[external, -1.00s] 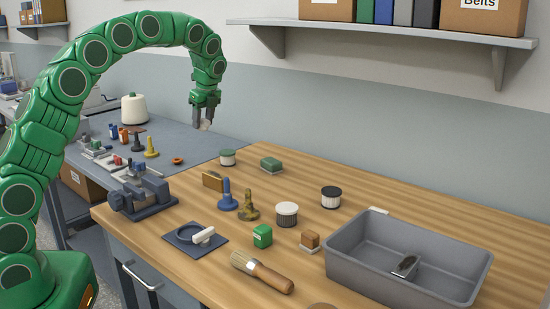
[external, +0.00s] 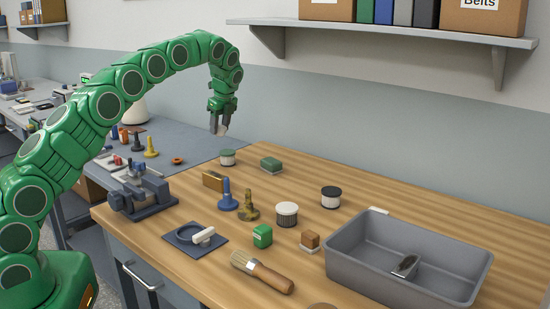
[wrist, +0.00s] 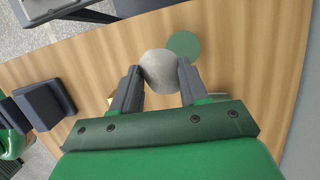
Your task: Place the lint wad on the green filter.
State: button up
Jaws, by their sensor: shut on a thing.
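The lint wad (wrist: 160,70) is a pale grey lump between the two fingers of my gripper (wrist: 156,88) in the wrist view. In the external view my gripper (external: 221,116) is shut on the wad (external: 223,130), fingers pointing down, above the far left part of the wooden bench. The green filter (external: 228,157) is a short round piece with a green top and pale side, standing on the bench below my gripper. In the wrist view its green top (wrist: 184,44) shows just beyond the wad, which hides a little of its edge.
A green-topped block (external: 271,164) stands right of the green filter. A grey bin (external: 345,262) is at the right. The back right bench is clear.

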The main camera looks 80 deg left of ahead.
send_over(227, 151)
jog(key=d, duration=0.2)
jog(key=shift+w+d+x, duration=0.1)
jog(key=shift+w+x, duration=0.05)
jog(key=shift+x, duration=0.85)
jog(key=shift+w+d+x, duration=0.1)
jog(key=shift+w+x, duration=0.1)
jog(key=shift+x, duration=0.8)
jog(key=shift+w+f, duration=0.1)
jog(key=shift+f, duration=0.05)
jog(key=shift+w+a+f, duration=0.15)
jog(key=shift+a+f, duration=0.1)
jog(key=shift+f, duration=1.55)
jog(key=shift+f, duration=0.1)
jog(key=o, duration=1)
